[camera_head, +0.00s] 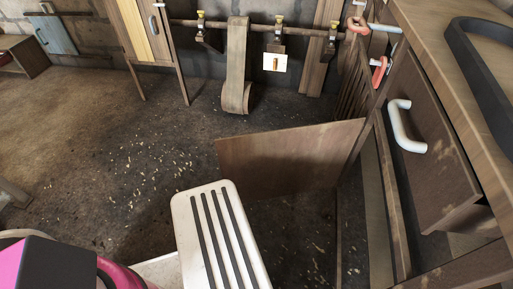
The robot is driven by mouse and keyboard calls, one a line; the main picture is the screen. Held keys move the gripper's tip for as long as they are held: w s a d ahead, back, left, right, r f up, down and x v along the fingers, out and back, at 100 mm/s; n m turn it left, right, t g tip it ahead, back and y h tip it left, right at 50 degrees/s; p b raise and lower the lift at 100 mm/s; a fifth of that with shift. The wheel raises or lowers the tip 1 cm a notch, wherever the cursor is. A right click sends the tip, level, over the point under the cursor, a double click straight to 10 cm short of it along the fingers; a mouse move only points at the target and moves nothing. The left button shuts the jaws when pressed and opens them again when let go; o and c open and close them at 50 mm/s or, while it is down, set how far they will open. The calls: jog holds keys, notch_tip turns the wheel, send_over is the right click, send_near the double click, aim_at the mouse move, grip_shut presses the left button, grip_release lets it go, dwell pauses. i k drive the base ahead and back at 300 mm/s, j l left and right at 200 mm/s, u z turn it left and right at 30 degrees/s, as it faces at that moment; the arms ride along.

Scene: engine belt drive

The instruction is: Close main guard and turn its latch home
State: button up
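A wooden panel (290,157) stands swung out from the frame at the right, its free end reaching left over the floor; it may be the main guard. Another wooden panel (430,140) with a pale bar handle (402,128) is on the right, below the bench top. Red fittings (379,72) with pale ends sit on the frame at upper right, one higher (358,25); I cannot tell which is the guard's latch. My gripper's fingers are not visible. Pink and black parts at lower left may be my arm.
A bench top (440,40) with a black belt-like loop (480,70) fills the upper right. A pale slotted plate (221,235) stands at bottom centre. A belt (237,65) hangs from a rail at the back. Bare floor (120,150) with scattered chips lies at left.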

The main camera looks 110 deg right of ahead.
aim_at(262, 165)
jog(key=u, duration=1.95)
jog(key=l+u, duration=0.1)
jog(key=u, duration=0.4)
jog(key=k+u, duration=0.15)
jog(key=u, duration=0.35)
jog(key=k+l+u, duration=0.1)
jog(key=u, duration=0.4)
jog(key=k+u, duration=0.1)
jog(key=u, duration=0.4)
jog(key=k+j+u, duration=0.1)
jog(key=u, duration=0.3)
jog(key=k+j+u, duration=0.2)
jog(key=u, duration=0.25)
jog(key=k+j+u, duration=0.25)
jog(key=u, duration=0.15)
jog(key=k+j+u, duration=0.1)
jog(key=j, duration=0.25)
jog(key=k+j, duration=0.2)
jog(key=j, duration=0.15)
jog(key=k+j+u, duration=0.15)
jog(key=j, duration=0.2)
jog(key=k+l+u, duration=0.1)
jog(key=k+l, duration=0.1)
jog(key=k, duration=0.1)
